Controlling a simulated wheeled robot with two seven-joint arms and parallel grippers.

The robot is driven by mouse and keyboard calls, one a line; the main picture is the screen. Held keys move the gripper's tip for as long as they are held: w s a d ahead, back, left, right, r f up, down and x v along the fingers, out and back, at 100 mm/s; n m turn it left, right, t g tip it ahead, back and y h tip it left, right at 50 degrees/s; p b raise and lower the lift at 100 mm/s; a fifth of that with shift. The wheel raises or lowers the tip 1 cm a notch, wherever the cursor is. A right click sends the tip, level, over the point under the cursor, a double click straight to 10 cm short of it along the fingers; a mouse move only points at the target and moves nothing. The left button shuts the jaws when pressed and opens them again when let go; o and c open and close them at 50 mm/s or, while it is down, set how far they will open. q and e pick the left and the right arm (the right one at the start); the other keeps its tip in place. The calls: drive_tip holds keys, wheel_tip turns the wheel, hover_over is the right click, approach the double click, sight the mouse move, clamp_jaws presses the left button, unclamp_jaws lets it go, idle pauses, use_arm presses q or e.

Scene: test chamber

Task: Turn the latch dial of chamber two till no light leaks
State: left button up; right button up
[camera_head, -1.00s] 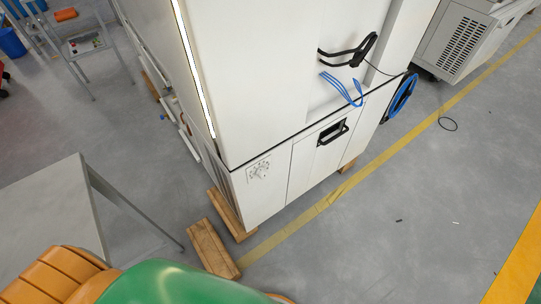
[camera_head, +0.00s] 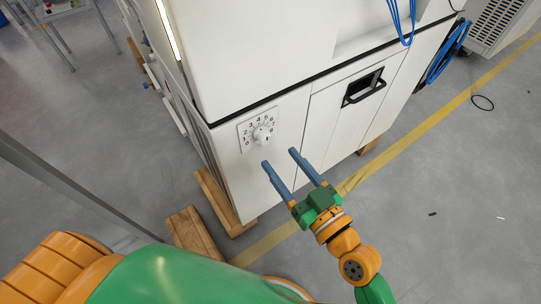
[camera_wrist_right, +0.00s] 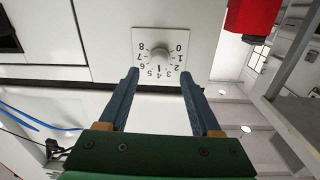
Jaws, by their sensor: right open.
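The latch dial (camera_head: 262,134) is a small pale knob on a square white plate with numbers around it. It sits on the lower front panel of the white chamber (camera_head: 257,50), near its left corner. A bright strip of light (camera_head: 167,28) runs down the chamber's upper left edge. My right gripper (camera_head: 279,157) is open and empty, with its two blue fingers pointing at the dial from below right. In the right wrist view the dial (camera_wrist_right: 155,56) shows beyond and between the fingertips, not visibly touched. My left gripper is not in view.
A black handle (camera_head: 364,91) is on the panel right of the dial. Blue cables (camera_head: 405,22) hang at the upper right. Wooden blocks (camera_head: 192,235) lie by the chamber's base. Grey floor is open at right, past a yellow line (camera_head: 405,138).

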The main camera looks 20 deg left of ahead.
sight(267, 141)
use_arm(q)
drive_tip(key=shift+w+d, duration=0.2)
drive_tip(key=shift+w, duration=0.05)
use_arm(e)
drive_tip(key=x, duration=0.5)
drive_tip(key=shift+w+a+r, duration=0.1)
drive_tip(key=shift+w+a, duration=0.15)
drive_tip(key=shift+w, duration=0.05)
clamp_jaws()
drive_tip(key=shift+r+m+p, duration=0.25)
drive_tip(key=shift+m+p, duration=0.5)
drive_tip(key=shift+m, duration=0.25)
drive_tip(key=shift+m+p, duration=0.3)
drive_tip(key=shift+m, duration=0.3)
drive_tip(key=shift+f+m, duration=0.25)
drive_tip(key=shift+m, duration=0.25)
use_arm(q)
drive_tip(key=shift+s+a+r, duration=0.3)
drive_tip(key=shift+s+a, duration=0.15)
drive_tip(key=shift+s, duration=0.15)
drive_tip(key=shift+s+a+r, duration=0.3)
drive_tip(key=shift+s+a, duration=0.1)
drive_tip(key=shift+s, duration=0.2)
use_arm(e)
unclamp_jaws()
